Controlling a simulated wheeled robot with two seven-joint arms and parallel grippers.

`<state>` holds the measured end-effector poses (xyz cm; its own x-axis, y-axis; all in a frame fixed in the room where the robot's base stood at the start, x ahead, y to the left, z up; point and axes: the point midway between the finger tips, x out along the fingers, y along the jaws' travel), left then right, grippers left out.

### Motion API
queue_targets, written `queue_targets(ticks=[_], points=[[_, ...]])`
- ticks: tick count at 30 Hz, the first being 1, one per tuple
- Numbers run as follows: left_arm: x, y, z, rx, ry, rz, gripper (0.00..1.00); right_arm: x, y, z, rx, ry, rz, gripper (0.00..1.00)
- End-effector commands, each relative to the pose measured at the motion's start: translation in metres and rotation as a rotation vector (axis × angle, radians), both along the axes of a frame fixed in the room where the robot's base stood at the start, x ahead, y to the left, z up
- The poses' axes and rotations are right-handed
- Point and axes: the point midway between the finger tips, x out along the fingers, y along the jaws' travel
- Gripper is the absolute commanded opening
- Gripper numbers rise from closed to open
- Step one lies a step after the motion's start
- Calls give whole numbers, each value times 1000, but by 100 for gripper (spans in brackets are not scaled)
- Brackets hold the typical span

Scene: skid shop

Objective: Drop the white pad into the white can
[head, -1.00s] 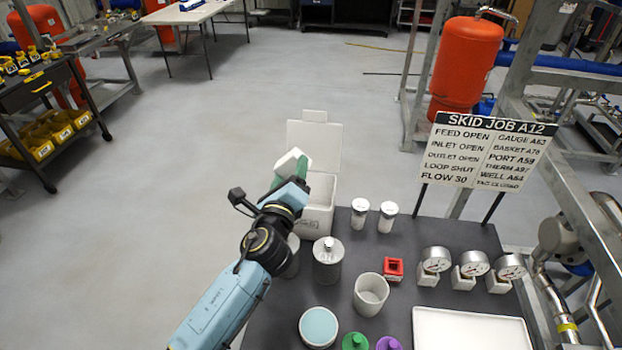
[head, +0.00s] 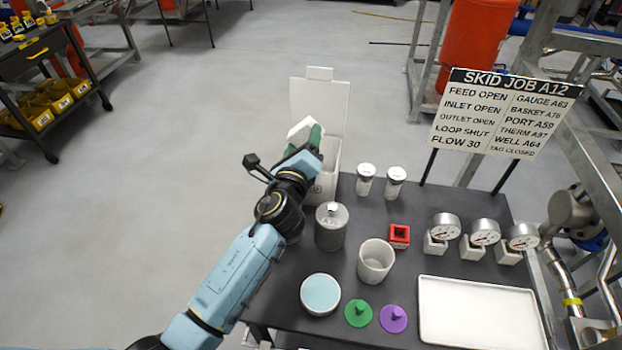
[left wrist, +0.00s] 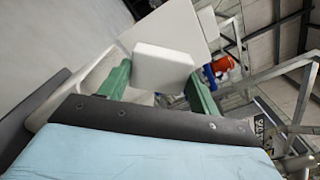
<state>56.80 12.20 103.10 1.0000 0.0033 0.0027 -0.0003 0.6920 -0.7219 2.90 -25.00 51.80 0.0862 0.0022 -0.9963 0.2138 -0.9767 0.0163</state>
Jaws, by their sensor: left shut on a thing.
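The white pad (head: 301,130) is a small white block held at the tip of my left gripper (head: 309,137). In the left wrist view the pad (left wrist: 162,66) sits between the two green fingers of the left gripper (left wrist: 160,82), which is shut on it. The white can (head: 325,190) looks like a box-shaped bin at the far left corner of the table, its lid (head: 320,103) standing open behind. The pad and fingers appear above the can's left side and hide part of its opening. My right gripper is not in view.
A grey lidded canister (head: 331,229) stands close to my left arm. Two white-capped jars (head: 366,182), a red square piece (head: 399,236), a pale open cup (head: 375,262) and several gauges (head: 480,233) stand on the dark table. A white tray (head: 476,312) lies at the front right.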

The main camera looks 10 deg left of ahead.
Motion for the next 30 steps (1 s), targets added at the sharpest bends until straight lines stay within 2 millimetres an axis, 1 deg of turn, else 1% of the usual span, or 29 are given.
queue_targets(ticks=[7, 8, 12, 13, 14, 23, 26, 29, 30], points=[[0, 0, 0, -1, -1, 0, 41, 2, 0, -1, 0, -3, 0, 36], [0, 0, 0, -1, -1, 0, 64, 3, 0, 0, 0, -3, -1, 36], [0, 0, 0, -1, -1, 0, 82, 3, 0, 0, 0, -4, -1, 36], [0, 0, 0, -1, -1, 0, 86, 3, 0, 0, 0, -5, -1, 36], [0, 0, 0, -1, -1, 0, 88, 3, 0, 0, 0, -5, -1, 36], [-2, 0, -1, 0, 0, 0, 88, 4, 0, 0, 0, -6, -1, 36], [-11, 0, -1, 1, 1, -1, 88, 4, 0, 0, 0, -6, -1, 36], [-27, 0, -1, 0, 1, -1, 88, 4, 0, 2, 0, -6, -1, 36], [-36, 0, -2, -1, 2, -1, 88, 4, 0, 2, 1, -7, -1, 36]])
